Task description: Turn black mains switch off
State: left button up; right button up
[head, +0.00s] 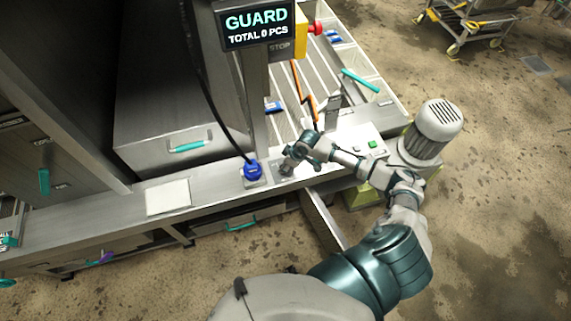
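My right arm comes in from the bottom, bends at the right and reaches back to the left. Its gripper (288,164) is low over a small grey plate (283,171) on the metal ledge, just right of a blue plug-like fitting (253,171) with a black cable. The fingers are small and dark here, and I cannot tell whether they are open or shut, or touching anything. I cannot make out a black mains switch clearly; the gripper covers part of the plate. My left gripper is not in view.
A post with a GUARD display (257,22) rises behind the ledge. A control box (362,143) with a green button and a grey motor (438,120) stand to the right. A white pad (168,197) lies on the ledge at left. A red stop button (316,28) sits higher up.

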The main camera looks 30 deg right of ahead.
jog(key=n, duration=0.1)
jog(key=n+y, duration=0.1)
jog(key=n, duration=0.1)
jog(key=shift+w+d+r+g, duration=0.1)
jog(key=shift+w+d+g, duration=0.1)
jog(key=shift+g, duration=0.2)
jog(key=n, duration=0.2)
jog(key=shift+n+g, duration=0.4)
jog(key=n+g+b, duration=0.1)
jog(key=n, duration=0.2)
jog(key=n+g+y+b, duration=0.1)
jog(key=n+b, duration=0.1)
jog(key=n, duration=0.1)
jog(key=shift+w+b, duration=0.2)
jog(key=shift+b, duration=0.1)
jog(key=n+g+b, duration=0.1)
jog(key=n, duration=0.1)
jog(key=n+g+b, duration=0.1)
jog(key=n, duration=0.2)
jog(key=shift+w+h, duration=0.1)
jog(key=shift+h, duration=0.3)
jog(key=shift+r, duration=0.1)
jog(key=o, duration=1)
jog(key=shift+o, duration=0.7)
